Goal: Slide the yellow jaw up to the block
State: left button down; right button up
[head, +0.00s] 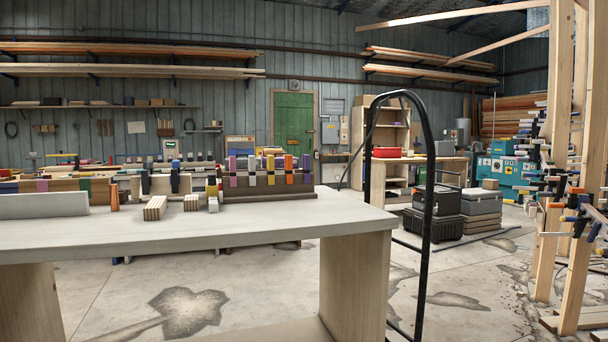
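Neither of my grippers shows in the head view. A small clamp with a yellow part (212,188) stands on the pale workbench (270,225), just left of a dark rack. Its lower end is light grey; its details are too small to tell. A row of clamps with coloured jaws sits on the dark rack (285,187), with a yellow one (270,166) among purple, grey, orange and blue ones. A striped wood block (155,208) and a smaller wood block (191,203) lie left of the small clamp. I cannot tell which yellow jaw or block is the task's.
An orange upright piece (114,198) and a long grey board (42,206) stand on the bench's left. The bench's front half is bare. A black tubular hoop (427,150) rises at its right end. Black cases (436,213) and timber posts (575,250) stand farther right.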

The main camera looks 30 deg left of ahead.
aim_at(212, 188)
jog(key=z, duration=0.95)
jog(key=i+z, duration=0.1)
jog(key=z, duration=0.8)
jog(key=j+z, duration=0.1)
jog(key=z, duration=1.8)
jog(key=j+z, duration=0.1)
jog(key=z, duration=1.75)
jog(key=k+z, duration=0.1)
jog(key=z, duration=1.8)
jog(key=l+z, duration=0.1)
jog(key=z, duration=0.3)
jog(key=k+l+z, duration=0.1)
jog(key=z, duration=0.3)
jog(key=l+z, duration=0.15)
jog(key=z, duration=0.25)
jog(key=l+z, duration=0.15)
jog(key=z, duration=0.25)
jog(key=l+z, duration=0.45)
jog(key=l, duration=0.7)
jog(key=l+z, duration=0.25)
jog(key=l, duration=0.3)
jog(key=l+z, duration=0.25)
jog(key=l, duration=0.85)
jog(key=k+l, duration=0.1)
jog(key=l, duration=0.5)
